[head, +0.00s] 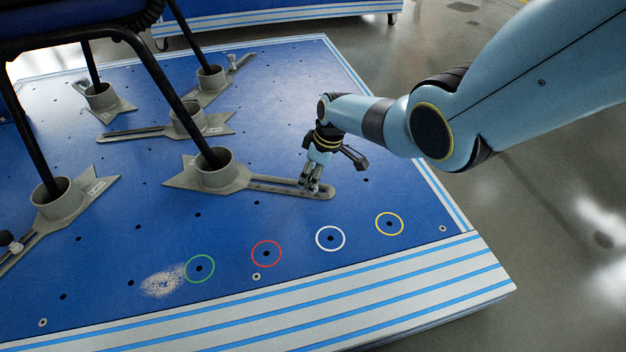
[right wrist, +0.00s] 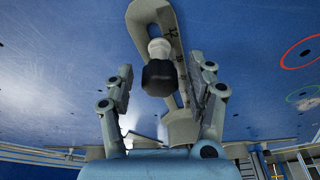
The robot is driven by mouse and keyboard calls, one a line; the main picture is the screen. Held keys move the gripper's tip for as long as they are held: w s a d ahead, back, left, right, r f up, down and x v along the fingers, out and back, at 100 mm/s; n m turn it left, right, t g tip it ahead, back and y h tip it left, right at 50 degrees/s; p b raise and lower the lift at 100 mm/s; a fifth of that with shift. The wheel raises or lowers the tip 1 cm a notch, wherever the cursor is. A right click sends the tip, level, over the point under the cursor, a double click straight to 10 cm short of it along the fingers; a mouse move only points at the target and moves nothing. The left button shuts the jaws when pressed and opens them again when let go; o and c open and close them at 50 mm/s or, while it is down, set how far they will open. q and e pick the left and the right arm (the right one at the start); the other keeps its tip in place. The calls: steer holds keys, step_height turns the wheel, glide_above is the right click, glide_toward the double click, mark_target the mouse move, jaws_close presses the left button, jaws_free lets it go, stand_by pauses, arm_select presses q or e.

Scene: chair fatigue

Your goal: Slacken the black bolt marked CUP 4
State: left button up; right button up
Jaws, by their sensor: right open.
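A grey cup clamp (head: 262,183) with a long slotted arm lies on the blue platform, a black chair leg standing in its cup. My right gripper (head: 316,186) points down over the far right end of that slotted arm. In the right wrist view a bolt with a black head (right wrist: 159,78) and a pale collar stands at the slot, between the open fingers of my right gripper (right wrist: 161,70), with gaps on both sides. In the head view the gripper hides this bolt. I cannot read a CUP 4 mark on it. My left gripper is not in view.
More grey cup clamps (head: 62,200) hold the other chair legs. Green, red, white and yellow rings (head: 389,224) mark holes near the front of the blue platform (head: 330,280). Its striped edge (head: 400,300) borders open grey floor at the right.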

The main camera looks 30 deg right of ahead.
steer(key=shift+f, duration=0.1)
steer(key=shift+r+m+h+p, duration=0.25)
steer(key=shift+m+p, duration=0.2)
steer(key=shift+m, duration=0.75)
steer(key=shift+f+m, duration=0.1)
steer(key=shift+m, duration=0.4)
steer(key=shift+f+m, duration=0.1)
steer(key=shift+m, duration=0.2)
steer(key=shift+m+t+h+p, duration=0.35)
steer(key=shift+m+h, duration=0.1)
steer(key=shift+m, duration=1.55)
